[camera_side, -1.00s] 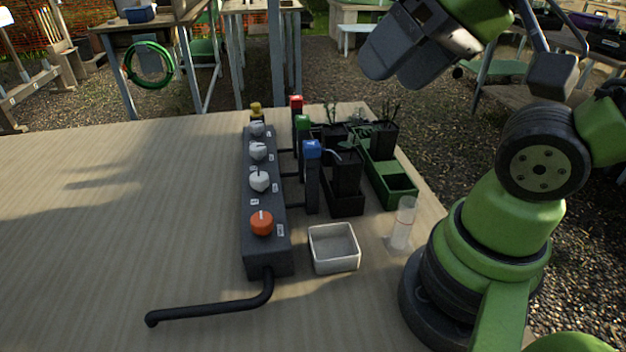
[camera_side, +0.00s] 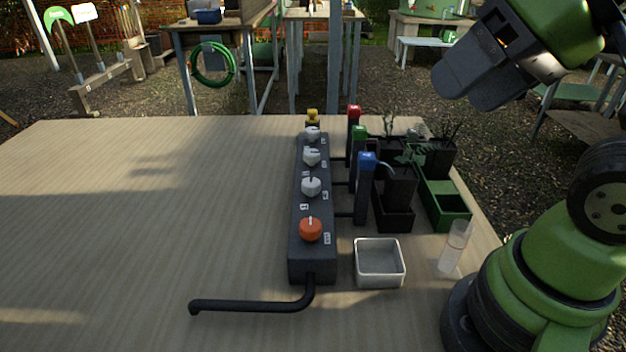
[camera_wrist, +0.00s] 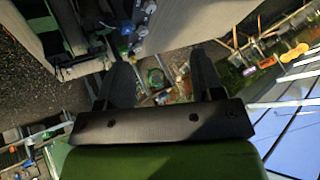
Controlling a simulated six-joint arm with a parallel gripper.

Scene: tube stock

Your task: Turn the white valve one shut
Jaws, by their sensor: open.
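A dark valve block (camera_side: 312,265) stands on the wooden table in the side view. It carries three white knobs in a row: a near one (camera_side: 311,187), a middle one (camera_side: 312,157) and a far one (camera_side: 312,133). An orange knob (camera_side: 311,229) sits at the near end. The labels are too small to read, so I cannot tell which white knob is valve one. My gripper (camera_side: 462,88) is high up at the upper right, well apart from the block. In the wrist view its two fingers (camera_wrist: 163,82) are spread with nothing between them.
Blue (camera_side: 366,190), green (camera_side: 360,134) and red (camera_side: 354,113) capped posts stand right of the block. A white tray (camera_side: 379,283), a clear tube (camera_side: 453,248) and a green planter (camera_side: 447,220) with dark pots are further right. A black pipe (camera_side: 250,306) runs left. The table's left is clear.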

